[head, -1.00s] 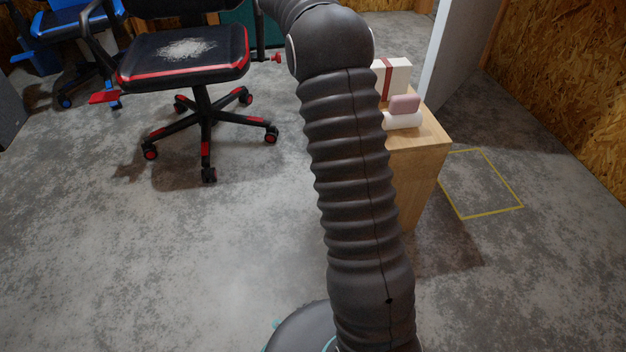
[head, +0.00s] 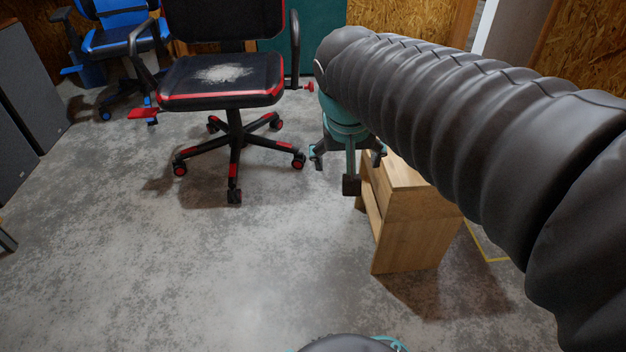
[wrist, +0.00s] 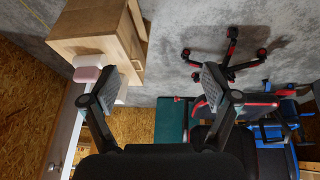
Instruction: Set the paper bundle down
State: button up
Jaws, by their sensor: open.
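My gripper (wrist: 159,82) is open in the wrist view, with only floor and background showing between its fingers. In the head view my gripper (head: 349,160) hangs beside the left side of the wooden cabinet (head: 415,240). I cannot pick out the paper bundle for sure in the current views. In the wrist view a pink block (wrist: 88,74) and a white piece (wrist: 86,60) lie at the edge of the wooden cabinet (wrist: 90,22), left of my fingers. In the head view my arm hides most of the cabinet top.
A black and red office chair (head: 222,75) stands left of my gripper, and a blue chair (head: 112,38) stands behind it. Grey panels (head: 28,110) stand at the far left. The concrete floor (head: 150,270) in front is clear. Yellow tape (head: 485,245) marks floor right of the cabinet.

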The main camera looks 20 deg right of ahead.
jog(key=s+a+f+n+t+y, duration=0.1)
jog(key=s+a+f+n+y, duration=0.1)
jog(key=s+a+f, duration=0.3)
jog(key=shift+s+n, duration=0.8)
jog(key=shift+s, duration=1.1)
